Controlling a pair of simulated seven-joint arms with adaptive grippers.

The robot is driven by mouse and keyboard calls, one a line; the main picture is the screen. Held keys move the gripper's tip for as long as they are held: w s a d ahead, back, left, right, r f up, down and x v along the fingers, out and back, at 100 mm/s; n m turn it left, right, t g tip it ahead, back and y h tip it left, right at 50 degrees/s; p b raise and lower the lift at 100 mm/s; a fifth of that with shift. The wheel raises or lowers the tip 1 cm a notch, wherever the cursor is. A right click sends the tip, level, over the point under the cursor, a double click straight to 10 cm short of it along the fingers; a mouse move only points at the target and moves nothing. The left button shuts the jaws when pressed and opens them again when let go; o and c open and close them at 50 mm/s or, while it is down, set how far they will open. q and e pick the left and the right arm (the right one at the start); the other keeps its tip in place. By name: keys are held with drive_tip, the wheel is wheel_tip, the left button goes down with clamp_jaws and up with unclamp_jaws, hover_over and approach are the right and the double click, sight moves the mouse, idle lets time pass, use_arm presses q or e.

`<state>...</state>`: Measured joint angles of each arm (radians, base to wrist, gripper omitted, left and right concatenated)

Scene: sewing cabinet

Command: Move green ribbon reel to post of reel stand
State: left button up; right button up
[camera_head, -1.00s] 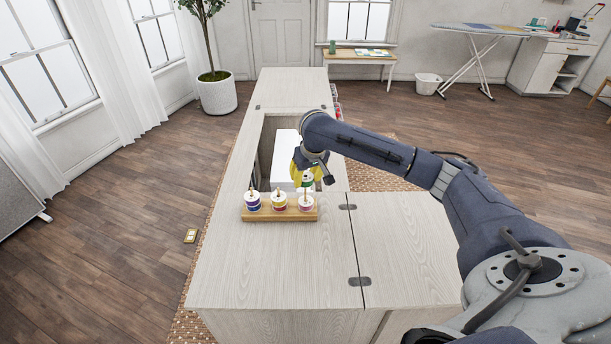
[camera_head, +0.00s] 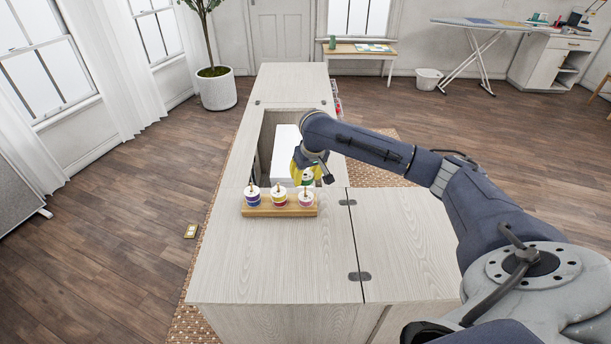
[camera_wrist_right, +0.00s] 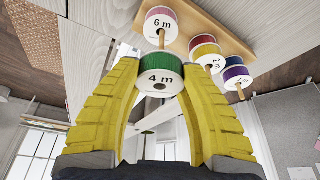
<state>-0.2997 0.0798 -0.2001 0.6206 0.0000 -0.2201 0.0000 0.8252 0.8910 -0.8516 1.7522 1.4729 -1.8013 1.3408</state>
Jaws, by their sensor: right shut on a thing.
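The green ribbon reel (camera_wrist_right: 160,78), marked 4 m, is between the yellow fingers of my right gripper (camera_head: 304,173), which is shut on it. In the head view the green reel (camera_head: 305,178) is partly hidden by the fingers and appears just above and behind the pink reel. The wooden reel stand (camera_head: 280,212) lies on the cabinet top. It carries a purple reel (camera_head: 252,198), a yellow and crimson reel (camera_head: 279,198) and a pink reel (camera_head: 306,199) on posts. In the wrist view the pink reel's post tip points at the green reel; whether they touch I cannot tell.
Behind the stand is an open well in the cabinet top (camera_head: 265,150) with a white block (camera_head: 285,146) inside. The cabinet top (camera_head: 275,265) in front of the stand is bare. Dark hinges (camera_head: 360,277) mark the joint to a side leaf on the right.

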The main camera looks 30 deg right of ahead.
drive_tip(key=shift+f, duration=1.5)
drive_tip(key=o, duration=1.1)
drive_tip(key=shift+c, duration=0.2)
drive_tip(key=v, duration=1.2)
